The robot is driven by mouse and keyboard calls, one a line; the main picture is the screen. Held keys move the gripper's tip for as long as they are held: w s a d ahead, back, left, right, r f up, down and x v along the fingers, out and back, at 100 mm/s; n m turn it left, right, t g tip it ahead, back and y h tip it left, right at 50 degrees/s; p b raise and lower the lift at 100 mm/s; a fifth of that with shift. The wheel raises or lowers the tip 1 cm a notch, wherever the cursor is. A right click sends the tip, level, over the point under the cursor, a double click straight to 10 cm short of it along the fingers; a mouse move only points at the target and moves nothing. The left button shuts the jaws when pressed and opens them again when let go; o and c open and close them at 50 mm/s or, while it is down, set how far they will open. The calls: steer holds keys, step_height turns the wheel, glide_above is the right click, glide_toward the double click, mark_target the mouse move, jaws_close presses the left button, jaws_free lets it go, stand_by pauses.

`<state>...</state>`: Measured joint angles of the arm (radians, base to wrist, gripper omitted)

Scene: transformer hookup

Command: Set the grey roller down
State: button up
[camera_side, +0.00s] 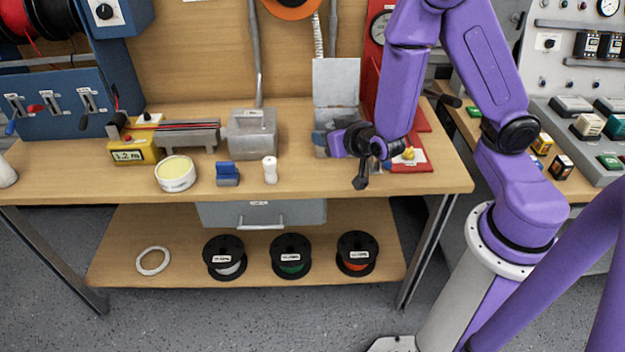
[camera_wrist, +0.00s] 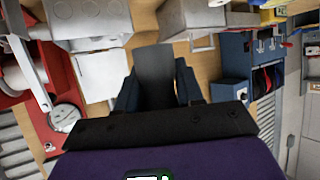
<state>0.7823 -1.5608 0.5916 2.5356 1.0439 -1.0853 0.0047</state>
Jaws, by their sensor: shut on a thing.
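My gripper (camera_wrist: 157,88) points away from the wrist camera, its two dark blue-grey fingers on either side of a dark grey piece. That piece is the grey roller (camera_wrist: 154,68), held between the fingers; only its flat dark face shows, and its far end is hidden. In the side view my gripper (camera_side: 324,140) is above the right part of the wooden bench, in front of the open grey metal box. The roller cannot be made out clearly there, and I cannot tell whether it touches anything.
The open grey box (camera_side: 336,82) stands right behind my gripper. A red panel with a gauge (camera_side: 379,27) is close to my arm. A white bottle (camera_side: 270,170), a blue block (camera_side: 227,174) and a round tin (camera_side: 175,173) stand to the left. The bench front (camera_side: 310,183) has bare room.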

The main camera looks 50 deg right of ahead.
steer(key=s+m+g+h, duration=0.1)
steer(key=s+m+h, duration=0.2)
steer(key=s, duration=0.4)
steer(key=shift+s+d+f+m+g+h, duration=0.15)
steer(key=shift+s+d+m+g+h, duration=0.2)
steer(key=shift+h, duration=0.15)
glide_above(310, 176)
steer(key=f, duration=0.9)
steer(key=shift+s+f, duration=0.2)
steer(key=shift+w+f, duration=0.15)
steer(key=shift+f, duration=0.4)
steer(key=shift+w+f, duration=0.15)
steer(key=shift+f, duration=0.9)
steer(key=shift+f, duration=0.15)
